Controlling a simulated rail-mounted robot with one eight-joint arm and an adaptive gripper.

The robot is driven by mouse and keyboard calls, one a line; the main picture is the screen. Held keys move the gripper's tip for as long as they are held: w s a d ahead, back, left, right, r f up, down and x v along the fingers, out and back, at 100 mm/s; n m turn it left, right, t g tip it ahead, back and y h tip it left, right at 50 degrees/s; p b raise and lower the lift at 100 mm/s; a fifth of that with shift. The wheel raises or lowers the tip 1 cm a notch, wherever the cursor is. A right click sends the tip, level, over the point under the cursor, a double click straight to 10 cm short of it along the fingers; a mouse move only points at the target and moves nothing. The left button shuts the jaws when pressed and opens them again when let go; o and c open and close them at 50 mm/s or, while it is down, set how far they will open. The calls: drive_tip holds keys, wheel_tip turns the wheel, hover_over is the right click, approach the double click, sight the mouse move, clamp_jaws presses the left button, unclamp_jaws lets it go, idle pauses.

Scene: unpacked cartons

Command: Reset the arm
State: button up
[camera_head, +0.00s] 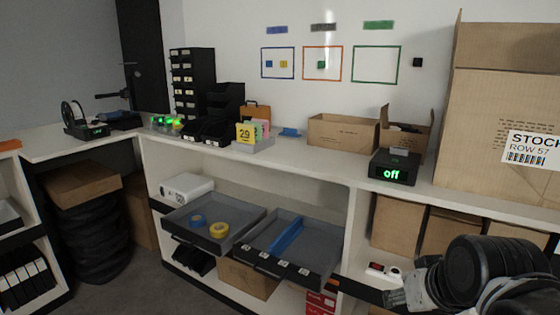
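Part of my arm shows at the lower right, with a round black joint and grey links. A grey ribbed end piece that appears to be my gripper (396,298) points left, low in front of the shelving. Its two fingers cannot be told apart, and I see nothing clearly held in it. The rest of the arm runs out of the frame at the bottom right.
Two grey drawers (262,262) stand pulled out; the left holds blue and yellow tape rolls (219,230). A red-and-white item (384,269) lies near my gripper.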

drive_tip(key=s+a+f, duration=0.3)
drive_tip(key=s, duration=0.1)
wheel_tip(320, 180, up, 19)
drive_tip(key=p, duration=1.8)
drive_tip(key=shift+d+f, duration=0.2)
drive_tip(key=shift+d, duration=0.1)
drive_tip(key=shift+w, duration=0.1)
idle(0.6)
